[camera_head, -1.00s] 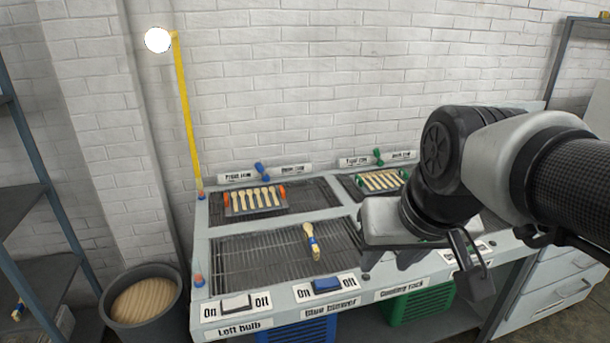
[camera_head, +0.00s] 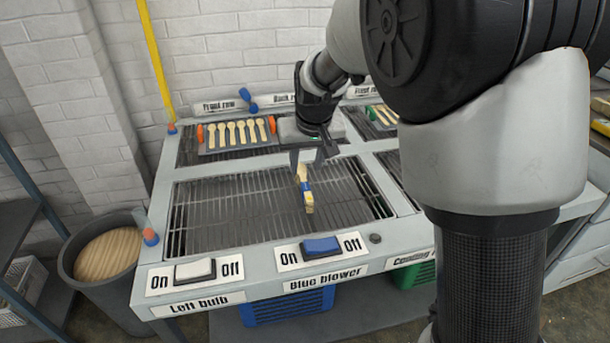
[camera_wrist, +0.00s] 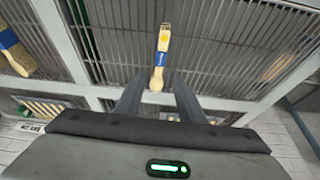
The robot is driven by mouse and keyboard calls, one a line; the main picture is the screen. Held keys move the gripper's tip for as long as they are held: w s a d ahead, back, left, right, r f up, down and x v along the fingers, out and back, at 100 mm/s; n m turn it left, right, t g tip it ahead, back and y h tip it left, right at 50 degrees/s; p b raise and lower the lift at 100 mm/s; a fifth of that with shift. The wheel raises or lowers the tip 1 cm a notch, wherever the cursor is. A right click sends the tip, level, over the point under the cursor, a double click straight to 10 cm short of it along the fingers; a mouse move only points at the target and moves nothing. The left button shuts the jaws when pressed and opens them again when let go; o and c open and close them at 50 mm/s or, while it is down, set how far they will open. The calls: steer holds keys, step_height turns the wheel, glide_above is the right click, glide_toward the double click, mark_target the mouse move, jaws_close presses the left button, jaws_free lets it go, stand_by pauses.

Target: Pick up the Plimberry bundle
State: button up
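A light wooden bundle with a blue band (camera_head: 306,188) lies on the front left wire grate (camera_head: 230,215). No Plimberry name is readable on it. In the wrist view the bundle (camera_wrist: 161,52) lies ahead of the open fingers (camera_wrist: 157,98), lined up with the gap. Its near end reaches toward the gap; contact cannot be told. Another blue-banded wooden bundle (camera_wrist: 14,52) shows at the wrist view's left edge.
A tray of pale spoons (camera_head: 232,134) lies on the rear grate. Left bulb (camera_head: 195,270) and blue blower (camera_head: 321,246) switches line the front edge. A bin (camera_head: 105,250) stands left. My arm hides much of the right side.

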mark_target(304, 181)
steer(key=b+x, duration=0.2)
steer(key=x, duration=0.8)
steer(key=shift+d, duration=0.1)
jaws_close()
